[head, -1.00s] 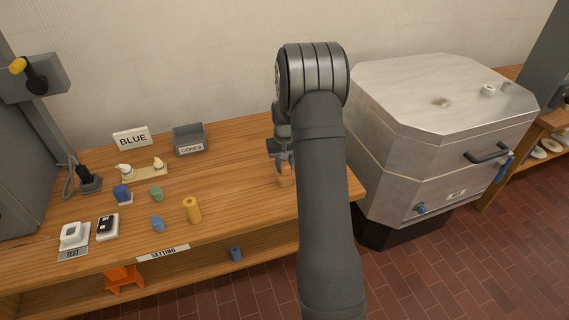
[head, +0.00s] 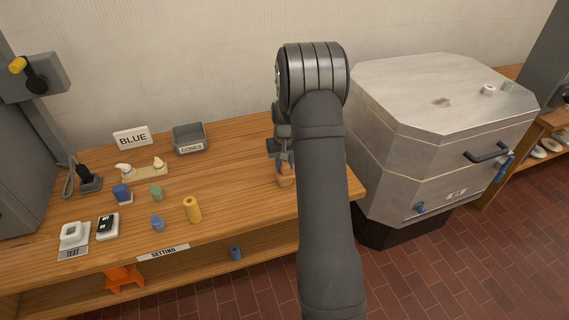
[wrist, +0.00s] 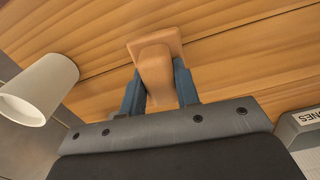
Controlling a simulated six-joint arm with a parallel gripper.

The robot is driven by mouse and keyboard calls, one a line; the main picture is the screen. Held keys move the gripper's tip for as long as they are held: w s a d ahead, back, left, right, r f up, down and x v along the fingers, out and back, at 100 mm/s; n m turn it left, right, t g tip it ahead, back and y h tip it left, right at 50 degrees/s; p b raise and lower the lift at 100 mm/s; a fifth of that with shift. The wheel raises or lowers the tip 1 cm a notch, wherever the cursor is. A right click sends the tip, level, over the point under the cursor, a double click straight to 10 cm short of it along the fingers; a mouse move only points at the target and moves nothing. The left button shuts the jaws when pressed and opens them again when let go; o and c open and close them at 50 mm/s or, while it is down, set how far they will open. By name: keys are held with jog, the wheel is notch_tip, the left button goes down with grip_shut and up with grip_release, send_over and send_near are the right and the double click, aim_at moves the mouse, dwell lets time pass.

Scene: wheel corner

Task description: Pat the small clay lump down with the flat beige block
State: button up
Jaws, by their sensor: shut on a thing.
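The flat beige block (wrist: 156,62) is between the two blue fingers of my gripper (wrist: 160,92) in the wrist view. It has a wide flat plate and a narrower grip part, and the fingers are shut on the grip part. In the head view the block (head: 285,181) shows as a small tan shape below my gripper (head: 284,164), over the right part of the wooden table. I cannot make out the small clay lump; the block or my arm may hide it. I cannot tell whether the block touches the table.
A white cylinder (wrist: 45,88) stands left of the block in the wrist view. The grey CONES bin (head: 188,138) is at the table's back. A large metal kiln-like box (head: 440,130) is right.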

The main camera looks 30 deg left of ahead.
jog(key=shift+f, duration=0.1)
dwell(0.3)
jog(key=shift+r, duration=1.8)
jog(key=shift+f, duration=0.2)
jog(key=shift+f, duration=1)
jog(key=shift+f, duration=0.2)
jog(key=shift+f, duration=0.4)
jog(key=shift+f, duration=0.25)
dwell(0.9)
